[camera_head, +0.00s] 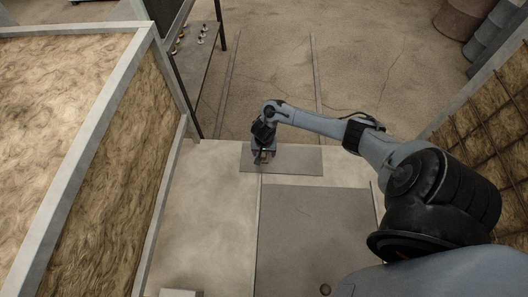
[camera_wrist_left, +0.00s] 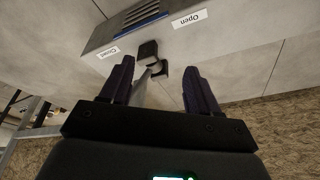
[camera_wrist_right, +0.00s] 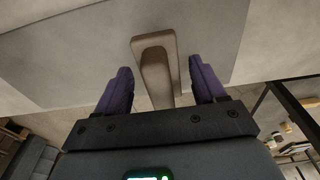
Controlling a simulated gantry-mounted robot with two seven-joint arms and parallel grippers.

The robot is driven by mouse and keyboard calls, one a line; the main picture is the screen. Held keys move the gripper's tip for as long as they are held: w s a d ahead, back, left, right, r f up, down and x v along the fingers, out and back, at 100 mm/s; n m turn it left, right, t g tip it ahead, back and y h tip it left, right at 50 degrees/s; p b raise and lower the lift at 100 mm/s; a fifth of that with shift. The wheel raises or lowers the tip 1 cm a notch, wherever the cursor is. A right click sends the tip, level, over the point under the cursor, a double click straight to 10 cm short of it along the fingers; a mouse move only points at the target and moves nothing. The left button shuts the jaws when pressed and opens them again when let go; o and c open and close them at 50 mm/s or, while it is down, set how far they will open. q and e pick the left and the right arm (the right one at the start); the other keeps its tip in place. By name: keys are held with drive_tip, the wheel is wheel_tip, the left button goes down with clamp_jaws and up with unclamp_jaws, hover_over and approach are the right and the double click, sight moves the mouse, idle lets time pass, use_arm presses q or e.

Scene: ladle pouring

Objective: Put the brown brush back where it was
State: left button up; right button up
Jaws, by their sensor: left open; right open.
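The brown brush (camera_wrist_right: 154,50) shows in the right wrist view as a tan-brown piece with a long handle. It seems to lie on or just above the grey mat (camera_wrist_right: 205,45). My right gripper (camera_wrist_right: 160,68) is open, with one finger on each side of the brush handle and gaps showing. In the head view the right gripper (camera_head: 264,157) points down over the mat (camera_head: 300,161), and it hides most of the brush. My left gripper (camera_wrist_left: 158,66) is open around a metal lever (camera_wrist_left: 150,72) in the left wrist view; contact cannot be told. The left arm is outside the head view.
The lever sits below a grey box (camera_wrist_left: 110,35) with labels "Open" (camera_wrist_left: 189,18) and "Closed" (camera_wrist_left: 108,52). Straw-filled frames stand at left (camera_head: 110,170) and right (camera_head: 490,120). A dark rack (camera_head: 195,60) stands behind.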

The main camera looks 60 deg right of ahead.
drive_tip(key=r+p, duration=0.2)
drive_tip(key=r, duration=0.2)
drive_tip(key=a+r+p, duration=0.1)
drive_tip(key=r+p, duration=0.4)
drive_tip(key=r, duration=0.2)
drive_tip(key=shift+s+a+r+p, duration=0.2)
drive_tip(key=shift+s+r+p, duration=0.05)
drive_tip(key=shift+r+p, duration=0.1)
drive_tip(key=s+a+n+t, duration=0.1)
drive_tip(key=a+n+t, duration=0.3)
drive_tip(key=a+n, duration=1.05)
drive_tip(key=s+a+r+g+y, duration=0.1)
drive_tip(key=s+a+r, duration=0.9)
drive_tip(key=s+r, duration=0.2)
drive_tip(key=shift+a+r, duration=0.2)
drive_tip(key=shift+a, duration=0.05)
drive_tip(key=shift+n, duration=0.25)
